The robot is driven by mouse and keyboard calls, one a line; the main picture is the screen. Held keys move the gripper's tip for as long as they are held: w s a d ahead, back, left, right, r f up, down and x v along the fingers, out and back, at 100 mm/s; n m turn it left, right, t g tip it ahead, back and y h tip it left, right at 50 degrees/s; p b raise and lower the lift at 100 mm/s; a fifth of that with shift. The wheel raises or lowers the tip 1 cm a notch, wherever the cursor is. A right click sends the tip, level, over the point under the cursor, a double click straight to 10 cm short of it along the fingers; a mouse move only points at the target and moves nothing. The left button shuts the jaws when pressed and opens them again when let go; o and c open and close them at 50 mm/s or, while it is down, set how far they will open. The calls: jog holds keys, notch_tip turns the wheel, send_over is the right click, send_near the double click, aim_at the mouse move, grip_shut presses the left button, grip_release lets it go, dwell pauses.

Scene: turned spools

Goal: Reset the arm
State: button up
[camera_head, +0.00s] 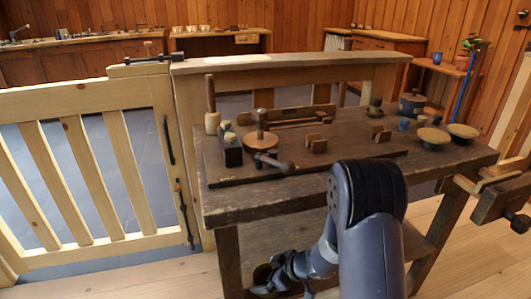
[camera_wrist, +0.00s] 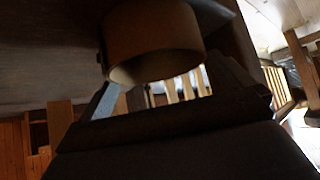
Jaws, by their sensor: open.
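My gripper (camera_wrist: 165,88) is open, with its two dark fingers spread in the wrist view. A brown hollow cylinder (camera_wrist: 152,50) with an open rim shows just beyond and between the fingers. I cannot tell whether they touch it. In the head view my arm reaches down in front of the dark workbench (camera_head: 300,201), and its wrist end is low, below the bench top near the front left leg. My gripper's fingertips are not clear there. A dark brown rounded thing (camera_head: 261,273) shows beside the wrist, partly hidden.
The bench top holds a mallet (camera_head: 211,122), a dark box (camera_head: 232,152), a round wooden piece (camera_head: 258,142), small blocks, a lidded pot (camera_head: 412,103) and two bowls. A slatted gate (camera_head: 95,170) stands left. A vise (camera_head: 497,198) juts out right. The bench's lower shelf (camera_head: 415,243) is close to my arm.

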jog(key=shift+r, duration=0.25)
jog(key=shift+f, duration=0.1)
